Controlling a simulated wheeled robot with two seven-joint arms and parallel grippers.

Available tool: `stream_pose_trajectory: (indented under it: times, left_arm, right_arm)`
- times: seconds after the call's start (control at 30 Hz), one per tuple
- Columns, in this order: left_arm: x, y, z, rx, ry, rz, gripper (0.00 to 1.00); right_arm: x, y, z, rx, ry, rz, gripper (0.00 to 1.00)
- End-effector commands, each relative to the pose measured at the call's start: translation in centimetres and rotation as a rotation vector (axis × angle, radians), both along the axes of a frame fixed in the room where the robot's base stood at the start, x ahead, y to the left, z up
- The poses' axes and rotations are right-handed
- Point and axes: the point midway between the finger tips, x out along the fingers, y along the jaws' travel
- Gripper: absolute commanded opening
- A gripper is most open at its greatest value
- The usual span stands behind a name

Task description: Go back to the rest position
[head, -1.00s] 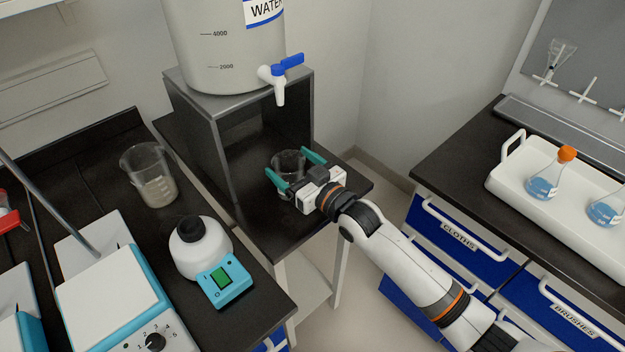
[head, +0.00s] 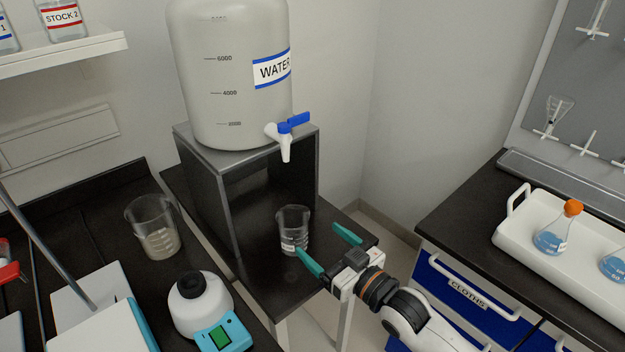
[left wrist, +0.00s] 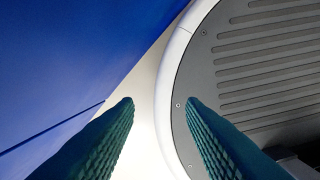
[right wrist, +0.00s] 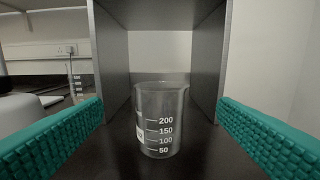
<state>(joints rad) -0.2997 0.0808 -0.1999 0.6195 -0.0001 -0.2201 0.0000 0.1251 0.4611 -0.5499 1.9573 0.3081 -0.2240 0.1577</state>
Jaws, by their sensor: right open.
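My right gripper (head: 329,249) is open and empty, with its teal fingers pointing at a clear glass beaker (head: 293,232). The beaker stands upright on the dark shelf below the water tank's tap, in front of the open grey stand. In the right wrist view the beaker (right wrist: 161,120) sits between and beyond the two spread fingers, touching neither, and looks empty. My left gripper shows only in the left wrist view (left wrist: 158,102), its two fingers apart with nothing between them, near a blue surface and a grey ribbed panel.
The water tank (head: 225,90) stands on the grey stand (head: 205,185), its tap (head: 285,140) overhanging. At right, a white tray (head: 510,235) holds flasks on the counter.

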Motion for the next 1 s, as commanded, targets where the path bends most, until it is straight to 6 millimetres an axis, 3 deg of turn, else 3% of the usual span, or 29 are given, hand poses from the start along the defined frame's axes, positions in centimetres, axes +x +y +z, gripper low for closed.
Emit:
stream_pose_trajectory:
  times: [0.17, 0.27, 0.4, 0.6, 1.0]
  left_arm:
    - [0.0, 0.0, 0.0, 0.000, 0.000, 0.000, 0.36]
    - [0.0, 0.0, 0.0, 0.000, 0.000, 0.000, 0.36]
    - [0.0, 0.0, 0.0, 0.000, 0.000, 0.000, 0.36]
    - [0.0, 0.0, 0.0, -0.001, 0.000, 0.000, 0.36]
    - [0.0, -0.1, 0.0, -0.001, -0.001, 0.000, 0.36]
  right_arm:
    - [-0.8, -0.1, -1.0, -0.022, 0.049, -0.020, 0.82]
    - [-2.8, -0.7, -3.4, -0.081, 0.170, -0.068, 0.82]
    - [-7.6, -3.5, -7.8, -0.210, 0.422, -0.175, 0.82]
    - [-14.6, -7.9, -11.8, -0.356, 0.728, -0.289, 0.82]
    - [-25.3, -13.2, -14.2, -0.503, 1.122, -0.410, 0.82]
